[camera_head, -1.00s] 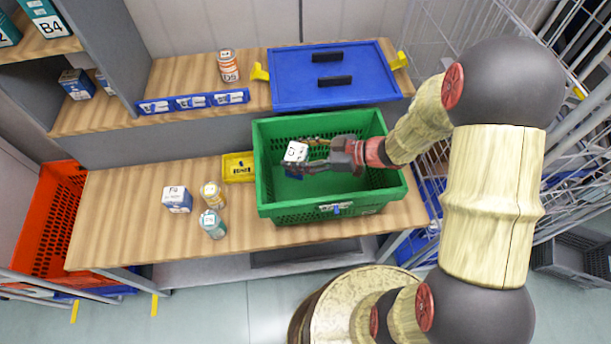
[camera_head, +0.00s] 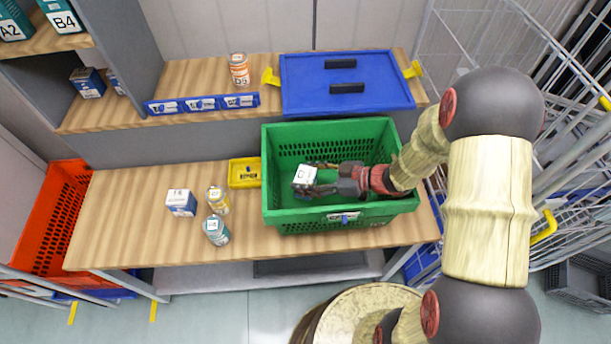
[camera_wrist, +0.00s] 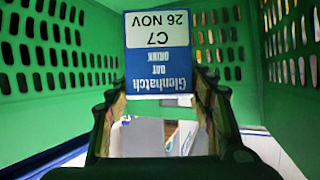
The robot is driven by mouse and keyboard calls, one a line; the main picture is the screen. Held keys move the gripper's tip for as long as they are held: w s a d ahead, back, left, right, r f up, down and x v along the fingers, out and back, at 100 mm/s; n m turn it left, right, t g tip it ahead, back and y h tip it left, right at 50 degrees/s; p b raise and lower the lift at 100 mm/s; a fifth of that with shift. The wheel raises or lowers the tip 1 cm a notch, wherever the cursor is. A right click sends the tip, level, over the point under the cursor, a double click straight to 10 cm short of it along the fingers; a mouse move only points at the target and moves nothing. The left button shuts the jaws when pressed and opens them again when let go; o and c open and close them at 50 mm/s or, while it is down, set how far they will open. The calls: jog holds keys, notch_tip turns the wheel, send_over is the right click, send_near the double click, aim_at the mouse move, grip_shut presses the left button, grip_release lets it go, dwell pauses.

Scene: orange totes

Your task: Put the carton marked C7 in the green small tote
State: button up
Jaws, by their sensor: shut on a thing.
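The carton marked C7 (camera_head: 305,175) is white and blue, and its label reads upside down in the wrist view (camera_wrist: 158,50). My gripper (camera_head: 318,181) is shut on it, with a dark finger on each side in the wrist view (camera_wrist: 160,112). The carton is within the green small tote (camera_head: 400,206), in its left half and below the rim. I cannot tell whether it touches the tote floor. Perforated green walls rise on both sides in the wrist view (camera_wrist: 40,60).
A small yellow bin (camera_head: 244,173) stands against the tote's left side. A blue-white carton (camera_head: 181,203), a yellow-labelled can (camera_head: 218,200) and a teal can (camera_head: 216,230) stand farther left.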

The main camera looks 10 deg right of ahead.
jog(key=shift+f, duration=0.4)
jog(key=o, duration=1.3)
jog(key=shift+o, duration=0.5)
jog(key=shift+r, duration=0.1)
jog(key=shift+r, duration=0.25)
jog(key=v, duration=0.2)
jog(key=p+v, duration=0.1)
jog(key=v, duration=0.1)
jog(key=p+v, duration=0.1)
jog(key=v, duration=0.1)
jog(key=shift+r, duration=0.3)
jog(key=shift+p+v, duration=0.3)
jog(key=shift+v, duration=0.5)
jog(key=shift+f, duration=0.1)
